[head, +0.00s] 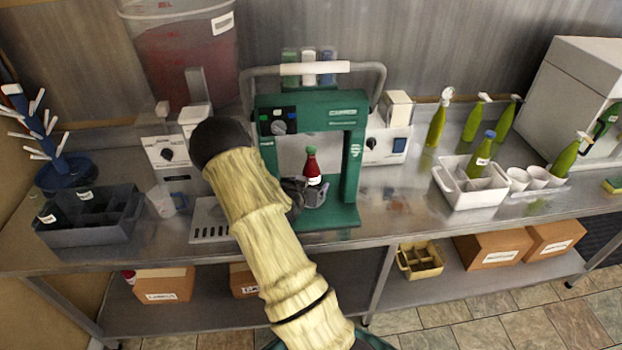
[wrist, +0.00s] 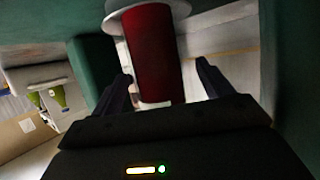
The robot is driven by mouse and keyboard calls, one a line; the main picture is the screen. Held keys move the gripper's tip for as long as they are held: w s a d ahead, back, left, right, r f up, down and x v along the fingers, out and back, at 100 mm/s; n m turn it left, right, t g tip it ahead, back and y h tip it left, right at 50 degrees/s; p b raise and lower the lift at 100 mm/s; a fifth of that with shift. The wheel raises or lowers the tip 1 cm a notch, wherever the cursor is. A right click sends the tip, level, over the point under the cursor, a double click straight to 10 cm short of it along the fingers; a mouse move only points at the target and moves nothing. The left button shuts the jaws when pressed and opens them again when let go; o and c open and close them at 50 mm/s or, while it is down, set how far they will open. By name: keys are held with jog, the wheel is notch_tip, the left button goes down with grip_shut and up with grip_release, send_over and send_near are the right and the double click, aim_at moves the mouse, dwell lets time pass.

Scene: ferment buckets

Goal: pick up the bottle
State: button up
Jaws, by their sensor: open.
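My gripper (head: 312,192) reaches in from the left at the bottle's lower part. In the wrist view the red bottle (wrist: 153,50) lies between my two spread fingers (wrist: 165,80), with gaps on both sides. My gripper is open, and the bottle's lower end is partly hidden by it in the head view.
Green bottles (head: 437,125) and a white crate (head: 455,191) stand on the right of the steel counter. A dark crate (head: 125,230) and a blue drying rack (head: 62,170) are on the left. The machine's posts and beam closely surround my gripper.

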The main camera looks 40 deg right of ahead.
jog(key=shift+w+d+f, duration=0.3)
jog(key=shift+d, duration=0.25)
jog(key=c, duration=1.5)
